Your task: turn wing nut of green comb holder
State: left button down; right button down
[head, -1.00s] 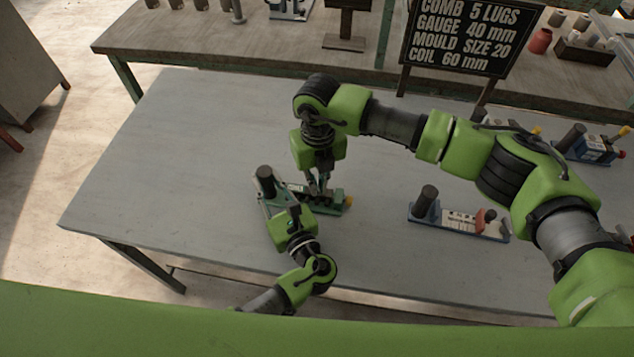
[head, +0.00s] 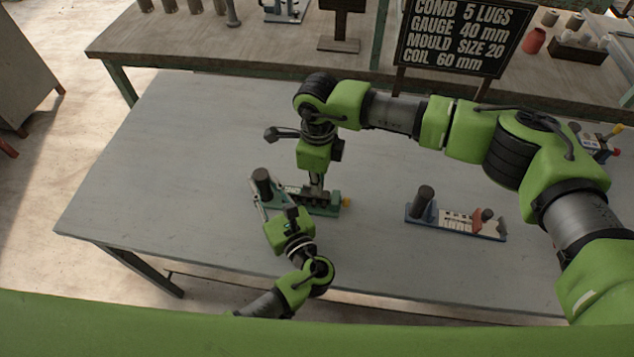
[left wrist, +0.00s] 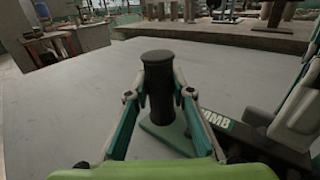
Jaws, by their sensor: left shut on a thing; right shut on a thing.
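The green comb holder (head: 328,208) lies on the grey table, with a dark upright post at its left end and a yellow part at its right end. My left gripper (head: 262,196) is shut on the dark post (left wrist: 160,90), one finger on each side in the left wrist view. My right gripper (head: 316,189) points down over the middle of the holder, its fingers close together. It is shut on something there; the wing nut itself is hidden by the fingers. In the left wrist view, part of the right gripper shows at the right edge.
A blue-based holder (head: 455,222) with a dark post and a red part stands to the right. Another blue device (head: 598,143) stands at the far right. A sign (head: 458,35) stands behind the table. The left part of the table (head: 160,160) is clear.

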jog(key=n, duration=0.4)
jog(key=shift+w, duration=0.25)
jog(key=shift+w+a+n, duration=0.1)
jog(key=shift+w+n, duration=0.1)
jog(key=shift+n, duration=1.9)
jog(key=c, duration=2.2)
grip_release()
jog(key=shift+r, duration=0.15)
notch_tip(320, 180, up, 12)
jog(key=shift+f, duration=0.1)
